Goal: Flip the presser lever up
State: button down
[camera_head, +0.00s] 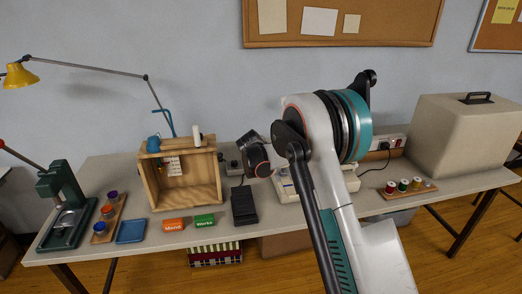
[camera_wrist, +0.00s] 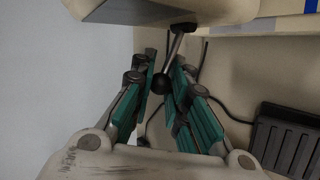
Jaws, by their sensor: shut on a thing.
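The presser lever (camera_wrist: 178,42) shows in the wrist view as a thin metal rod with a black ball knob (camera_wrist: 162,85). It hangs tilted from the cream sewing machine body (camera_wrist: 115,10) at the top. My gripper (camera_wrist: 168,68) has its teal-padded fingers on both sides of the lever and is shut on it; the exact contact is hard to see. In the head view my arm hides most of the machine, the lever and the fingertips; part of the machine's pale base (camera_head: 284,186) shows beside the arm.
A black foot pedal (camera_head: 243,205) lies left of the machine; it also shows in the wrist view (camera_wrist: 290,140), with cables nearby. A wooden crate (camera_head: 151,190) stands further left. Thread spools on a board (camera_head: 404,194) and a beige cover (camera_head: 465,135) are on the right.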

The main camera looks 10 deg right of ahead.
dwell(0.4)
jog(key=c, duration=1.5)
grip_release()
jog(key=shift+r, duration=0.1)
jog(key=v, duration=1.2)
